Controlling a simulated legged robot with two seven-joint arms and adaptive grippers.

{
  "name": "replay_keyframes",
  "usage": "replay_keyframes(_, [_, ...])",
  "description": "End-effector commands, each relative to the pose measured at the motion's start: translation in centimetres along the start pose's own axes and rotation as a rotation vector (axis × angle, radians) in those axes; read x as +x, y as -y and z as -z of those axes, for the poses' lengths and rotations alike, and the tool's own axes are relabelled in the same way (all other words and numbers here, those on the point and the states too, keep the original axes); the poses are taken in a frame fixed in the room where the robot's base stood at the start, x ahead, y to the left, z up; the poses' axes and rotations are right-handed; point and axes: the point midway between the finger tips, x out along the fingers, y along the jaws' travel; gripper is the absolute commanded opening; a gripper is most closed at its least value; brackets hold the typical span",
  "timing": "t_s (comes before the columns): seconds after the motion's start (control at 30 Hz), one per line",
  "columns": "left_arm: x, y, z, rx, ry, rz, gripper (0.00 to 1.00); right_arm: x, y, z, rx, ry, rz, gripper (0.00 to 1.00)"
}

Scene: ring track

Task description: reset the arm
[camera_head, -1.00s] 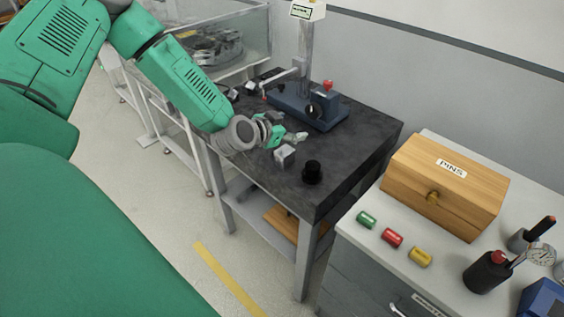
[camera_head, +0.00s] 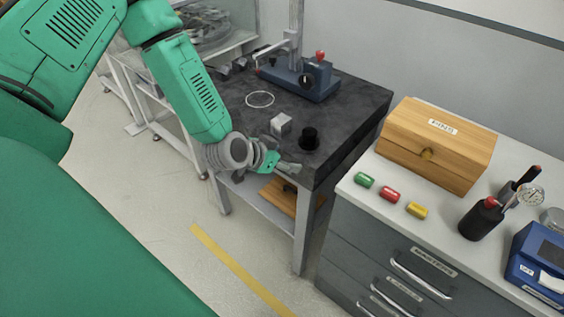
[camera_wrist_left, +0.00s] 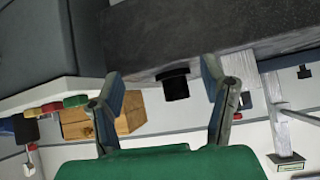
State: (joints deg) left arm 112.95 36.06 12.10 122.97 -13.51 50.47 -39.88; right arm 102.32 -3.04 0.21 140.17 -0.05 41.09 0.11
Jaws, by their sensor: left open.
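My left arm (camera_head: 190,90) comes in from the left in the head view. My left gripper (camera_head: 287,167) is open and empty, just off the near front edge of the dark stone table (camera_head: 350,110). A thin pale ring (camera_head: 260,99) lies flat on the table, apart from the gripper. In the left wrist view the two fingers of my left gripper (camera_wrist_left: 163,88) stand wide apart, with a black knob (camera_wrist_left: 174,84) seen beyond them. My right gripper is not in view.
On the table stand a metal cube (camera_head: 281,124), a black knob (camera_head: 309,138) and a blue stand (camera_head: 300,80) with a post. At right, a cabinet carries a wooden PINS box (camera_head: 437,145), green, red and yellow cylinders (camera_head: 389,194) and a blue device (camera_head: 540,265).

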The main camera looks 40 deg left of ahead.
Motion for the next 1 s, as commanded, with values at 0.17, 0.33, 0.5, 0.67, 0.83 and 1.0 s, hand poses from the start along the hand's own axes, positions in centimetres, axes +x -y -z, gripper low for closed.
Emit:
replay_keyframes(0.17, [0.0,-0.3,-0.4,-0.004,0.010,-0.005,0.66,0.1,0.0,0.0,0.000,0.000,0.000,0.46])
replay_keyframes(0.33, [0.0,-0.2,-0.4,-0.004,0.009,-0.005,0.66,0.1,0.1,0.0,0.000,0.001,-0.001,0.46])
replay_keyframes(0.5, [0.0,-0.2,-0.4,-0.004,0.008,-0.005,0.66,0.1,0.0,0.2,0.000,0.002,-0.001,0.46])
replay_keyframes(0.67, [0.0,-0.4,-0.5,-0.004,0.012,-0.007,0.66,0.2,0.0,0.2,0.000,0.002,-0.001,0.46])
replay_keyframes(0.83, [0.1,-3.6,-4.9,-0.026,0.118,-0.056,0.66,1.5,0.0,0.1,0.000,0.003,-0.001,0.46])
replay_keyframes(1.0, [-1.7,-9.0,-15.3,-0.087,0.388,-0.103,0.66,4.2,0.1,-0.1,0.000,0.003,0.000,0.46])
